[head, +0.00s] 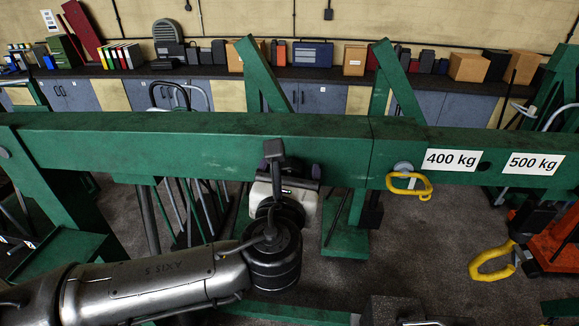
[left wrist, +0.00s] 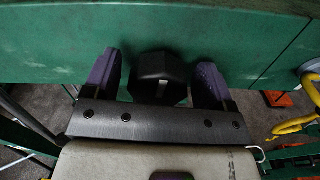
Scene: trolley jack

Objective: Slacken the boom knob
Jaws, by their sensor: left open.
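The boom is a long green beam (head: 180,145) running across the head view; its green face (left wrist: 40,40) also fills the top of the left wrist view. A black faceted knob (left wrist: 158,78) with a pale mark stands at the beam. My left gripper (left wrist: 160,85) is open, its two purple fingers on either side of the knob. Small gaps show between knob and fingers, so it does not look gripped. In the head view my left gripper (head: 294,164) is at the beam's front face and largely hides the knob. My right gripper is not in view.
Weight labels reading 400 kg (head: 451,161) and 500 kg (head: 533,163) are on the beam's right part. A cluttered workbench (head: 225,75) runs along the back wall.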

